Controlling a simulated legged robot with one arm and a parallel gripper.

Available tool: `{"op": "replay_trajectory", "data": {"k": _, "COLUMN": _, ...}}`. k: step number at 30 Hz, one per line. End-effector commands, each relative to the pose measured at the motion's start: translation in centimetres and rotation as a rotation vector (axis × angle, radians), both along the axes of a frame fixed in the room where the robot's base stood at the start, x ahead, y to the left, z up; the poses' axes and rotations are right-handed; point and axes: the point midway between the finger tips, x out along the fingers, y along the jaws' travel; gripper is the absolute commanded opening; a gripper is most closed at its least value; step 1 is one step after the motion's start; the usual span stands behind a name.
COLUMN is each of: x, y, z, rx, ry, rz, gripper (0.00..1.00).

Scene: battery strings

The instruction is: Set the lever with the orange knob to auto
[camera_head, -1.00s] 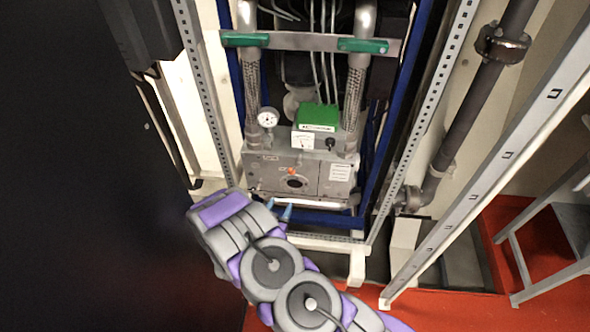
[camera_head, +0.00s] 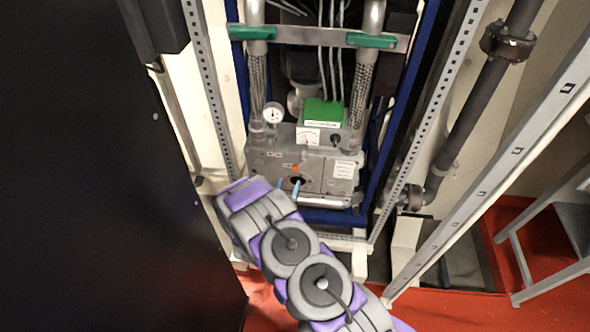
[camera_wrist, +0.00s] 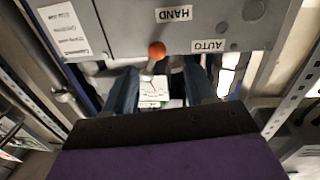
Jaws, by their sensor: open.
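The orange knob (camera_head: 295,168) is on the front of the grey box (camera_head: 321,172) in the head view. In the wrist view the knob (camera_wrist: 156,50) is at the top, beside the panel's lower edge in the picture, with a short stem below it. The HAND label (camera_wrist: 173,14) is just above the knob, and the AUTO label (camera_wrist: 208,46) is to its right. My gripper (camera_head: 288,185) is open and empty, with its blue fingertips just below the knob in the head view.
A round gauge (camera_head: 273,114) and a green-topped meter box (camera_head: 323,115) sit above the grey box. Perforated metal uprights (camera_head: 209,85) stand on both sides. A dark panel (camera_head: 95,190) fills the left. A grey step frame (camera_head: 565,225) stands at the right on red floor.

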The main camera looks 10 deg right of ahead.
Motion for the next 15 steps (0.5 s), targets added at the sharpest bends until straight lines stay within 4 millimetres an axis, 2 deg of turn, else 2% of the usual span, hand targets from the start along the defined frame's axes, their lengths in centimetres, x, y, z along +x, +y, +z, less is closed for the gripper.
{"op": "replay_trajectory", "data": {"k": 9, "x": 4.8, "y": -3.0, "z": -0.1, "rx": 0.009, "ry": -0.004, "rz": -0.006, "gripper": 0.55}}
{"op": "replay_trajectory", "data": {"k": 15, "x": 7.1, "y": -3.6, "z": 0.0, "rx": 0.005, "ry": -0.004, "rz": -0.004, "gripper": 0.55}}
